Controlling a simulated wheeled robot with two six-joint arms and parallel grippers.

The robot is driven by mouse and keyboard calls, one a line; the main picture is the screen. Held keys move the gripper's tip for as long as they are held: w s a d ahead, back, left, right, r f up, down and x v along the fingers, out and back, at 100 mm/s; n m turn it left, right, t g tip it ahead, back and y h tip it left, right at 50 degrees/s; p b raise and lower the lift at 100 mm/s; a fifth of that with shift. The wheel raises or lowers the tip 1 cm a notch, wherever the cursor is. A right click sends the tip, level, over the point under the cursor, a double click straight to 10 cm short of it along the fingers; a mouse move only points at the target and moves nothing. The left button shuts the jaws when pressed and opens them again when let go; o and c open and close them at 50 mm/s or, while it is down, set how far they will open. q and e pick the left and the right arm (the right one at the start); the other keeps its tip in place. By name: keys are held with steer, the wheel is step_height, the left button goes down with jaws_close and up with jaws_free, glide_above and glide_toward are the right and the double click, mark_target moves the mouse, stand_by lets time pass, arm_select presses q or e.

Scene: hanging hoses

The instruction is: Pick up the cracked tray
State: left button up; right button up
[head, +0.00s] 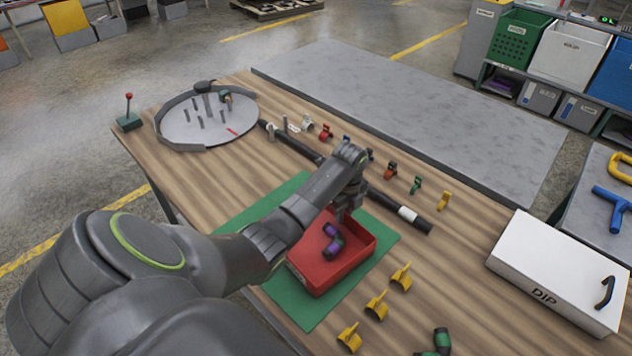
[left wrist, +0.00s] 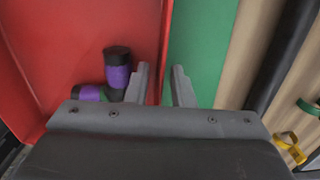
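A red tray (head: 347,268) sits on a green mat (head: 313,318) on the wooden table; I cannot make out a crack in it. A bent hose fitting with purple and black parts (head: 333,243) lies inside the tray. My left gripper (head: 343,214) is over the tray's far edge. In the left wrist view (left wrist: 162,85) its fingers are apart, one on the inner side of the tray's red wall (left wrist: 165,45) and one on the outer side over the mat. I cannot tell whether they touch the wall. My right gripper is not in view.
A black hose (head: 300,149) runs across the table behind the tray, with several coloured clips beyond it. Yellow clips (head: 376,305) lie right of the mat. A white box marked DIP (head: 545,265) stands at the right. A round grey fixture (head: 190,130) stands at the far left.

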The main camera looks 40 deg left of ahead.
arm_select(q)
jaws_close()
steer(key=shift+r, duration=0.15)
